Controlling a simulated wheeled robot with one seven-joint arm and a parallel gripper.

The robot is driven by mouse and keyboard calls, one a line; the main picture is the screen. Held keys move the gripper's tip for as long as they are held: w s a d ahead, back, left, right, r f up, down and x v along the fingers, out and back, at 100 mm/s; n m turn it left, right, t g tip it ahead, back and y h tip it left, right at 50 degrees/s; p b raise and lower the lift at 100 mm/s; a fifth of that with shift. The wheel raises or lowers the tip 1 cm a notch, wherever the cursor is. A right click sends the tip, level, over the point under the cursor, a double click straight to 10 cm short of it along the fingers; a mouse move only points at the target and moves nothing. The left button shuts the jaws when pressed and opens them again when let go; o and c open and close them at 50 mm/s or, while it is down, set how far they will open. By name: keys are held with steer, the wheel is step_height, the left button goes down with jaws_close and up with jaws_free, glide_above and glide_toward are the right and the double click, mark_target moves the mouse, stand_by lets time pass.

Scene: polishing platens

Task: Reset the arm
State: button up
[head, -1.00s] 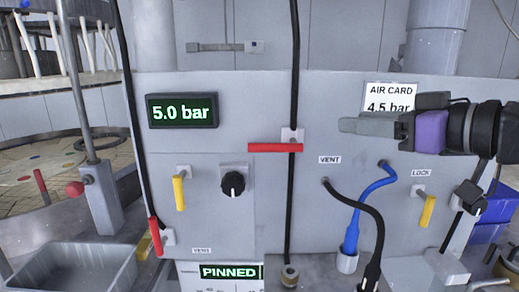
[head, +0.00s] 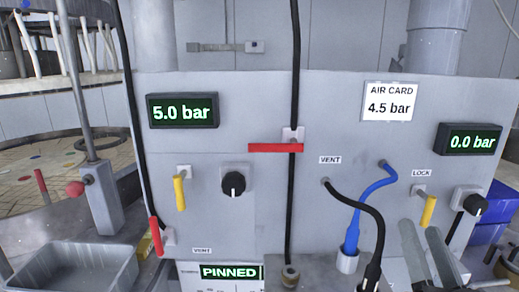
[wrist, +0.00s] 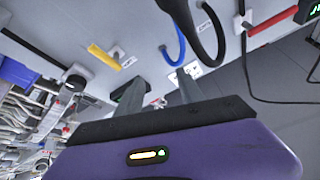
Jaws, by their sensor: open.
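My gripper (head: 420,232) is low at the right of the head view, in front of the grey panel (head: 330,105). Its two grey fingers point up and stand apart, with nothing between them. The right yellow lever (head: 428,211) under the LOCK label is just above the fingers in the picture. In the wrist view my gripper (wrist: 160,78) also shows its fingers spread, below the yellow lever (wrist: 104,57). Whether the fingers touch the panel cannot be told. The rest of my arm is out of the head view.
The left display (head: 182,111) reads 5.0 bar and the right display (head: 470,139) reads 0.0 bar. The air card (head: 390,102) says 4.5 bar. A blue hose (head: 365,208) and a black hose (head: 372,220) hang left of my gripper. A grey bin (head: 75,268) stands lower left.

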steer(key=s+a+f+n+g, duration=0.2)
steer(key=s+f, duration=0.6)
steer(key=s, duration=0.3)
steer(key=s+a+f+n+g+y, duration=0.1)
steer(key=s+a+f+n+g, duration=0.1)
steer(key=s+f, duration=0.6)
steer(key=s+a+f+n+g+y, duration=0.1)
steer(key=s+f+g, duration=0.3)
steer(key=s+f, duration=0.4)
steer(key=s+a, duration=0.1)
steer(key=s, duration=0.5)
steer(key=shift+s+n, duration=0.15)
steer(key=shift+n, duration=0.25)
